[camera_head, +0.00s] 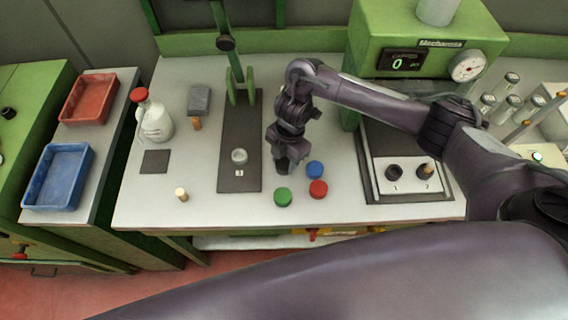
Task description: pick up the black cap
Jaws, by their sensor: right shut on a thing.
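My right gripper (287,161) reaches down to the white bench top, just right of the dark grey strip. It is shut on the black cap (282,168), which is small and mostly hidden by the dark fingers. I cannot tell whether the cap still touches the bench. A blue cap (315,169), a red cap (318,189) and a green cap (283,197) lie close to the right and front of it. My left gripper is out of the picture.
The dark strip (226,178) holds a small clear jar (239,156). A white bottle (153,120) with a red lid, a dark square mat (155,162) and a cork (181,194) are on the left. A green machine (425,35) stands back right. Red (64,112) and blue (30,205) trays are far left.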

